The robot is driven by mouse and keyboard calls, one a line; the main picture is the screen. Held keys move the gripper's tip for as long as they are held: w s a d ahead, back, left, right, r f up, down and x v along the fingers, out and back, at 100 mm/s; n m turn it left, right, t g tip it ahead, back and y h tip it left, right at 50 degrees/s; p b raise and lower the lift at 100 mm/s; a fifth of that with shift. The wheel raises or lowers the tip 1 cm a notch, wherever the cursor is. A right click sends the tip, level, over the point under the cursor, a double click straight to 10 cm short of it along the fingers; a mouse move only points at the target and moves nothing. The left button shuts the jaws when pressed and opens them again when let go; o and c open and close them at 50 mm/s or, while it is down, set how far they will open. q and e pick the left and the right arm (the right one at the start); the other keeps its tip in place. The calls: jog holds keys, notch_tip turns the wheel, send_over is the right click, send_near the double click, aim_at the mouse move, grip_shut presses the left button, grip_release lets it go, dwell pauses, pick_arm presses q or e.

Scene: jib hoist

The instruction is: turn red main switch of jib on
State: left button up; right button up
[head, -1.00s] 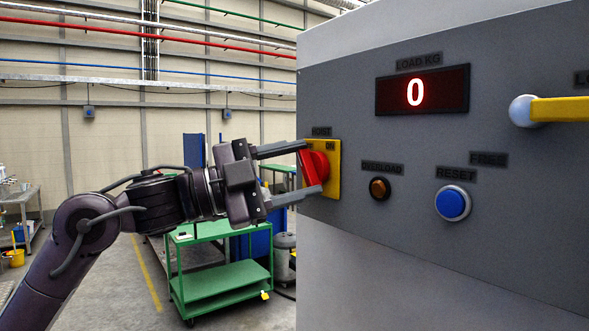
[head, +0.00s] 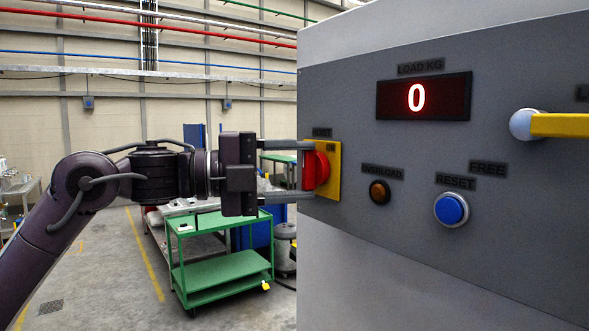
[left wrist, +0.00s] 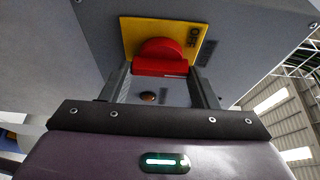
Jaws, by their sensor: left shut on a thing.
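The red main switch (head: 320,168) is a rotary knob on a yellow plate (head: 334,175), on the left part of the grey panel, under a HOIST label. Its handle stands about upright in the head view. My left gripper (head: 308,171) reaches in from the left and is shut on the handle, one finger above and one below. In the left wrist view the red handle (left wrist: 160,66) sits between the two fingers (left wrist: 162,76), and OFF reads on the plate at its right. ON shows at the plate's upper right in the head view. My right gripper is out of view.
The panel also bears a load display (head: 424,97) reading 0, an amber overload lamp (head: 379,192), a blue reset button (head: 451,208) and a yellow lever (head: 558,125). A green cart (head: 228,280) stands on the floor behind my left arm.

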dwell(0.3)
pick_arm(q)
jog(key=o, duration=1)
jog(key=shift+a, duration=0.1)
jog(key=shift+a+f+b, duration=0.15)
jog(key=shift+a+b, duration=0.1)
jog(key=shift+b, duration=0.1)
jog(key=b+v, duration=0.3)
jog(key=v, duration=0.4)
jog(key=shift+s, duration=0.1)
